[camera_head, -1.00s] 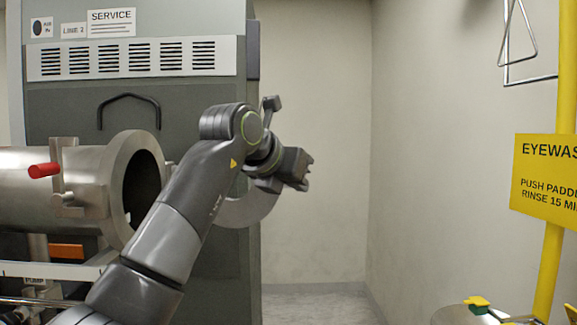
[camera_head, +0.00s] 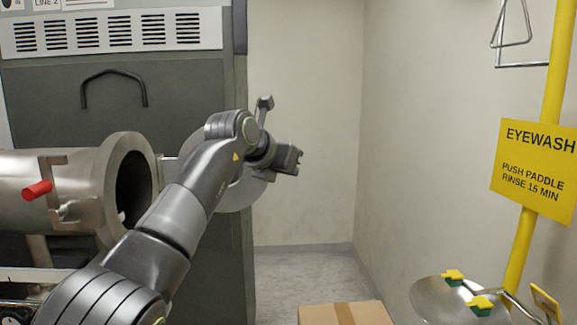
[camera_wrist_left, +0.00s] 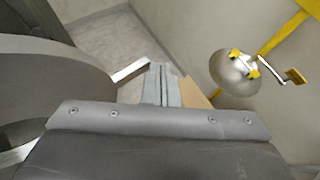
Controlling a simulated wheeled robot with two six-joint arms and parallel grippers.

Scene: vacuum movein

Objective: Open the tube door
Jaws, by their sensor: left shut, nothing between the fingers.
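The metal tube (camera_head: 85,185) lies on its side at the left of the head view, with its dark mouth facing right and uncovered. The round grey door (camera_head: 238,197) stands swung away to the right of the mouth, partly hidden behind my left arm. A red handle (camera_head: 37,190) is on a latch at the tube's side. My left gripper (camera_head: 297,160) is beyond the door's right edge, shut and empty. In the left wrist view, its fingers (camera_wrist_left: 164,85) are together, and a large grey disc, apparently the door (camera_wrist_left: 50,85), fills the left side. My right gripper is out of view.
A grey cabinet (camera_head: 200,80) stands behind the tube. A cardboard box (camera_head: 345,313) is on the floor at the bottom. The eyewash bowl (camera_head: 430,297) and yellow pole (camera_head: 555,85) stand at the right.

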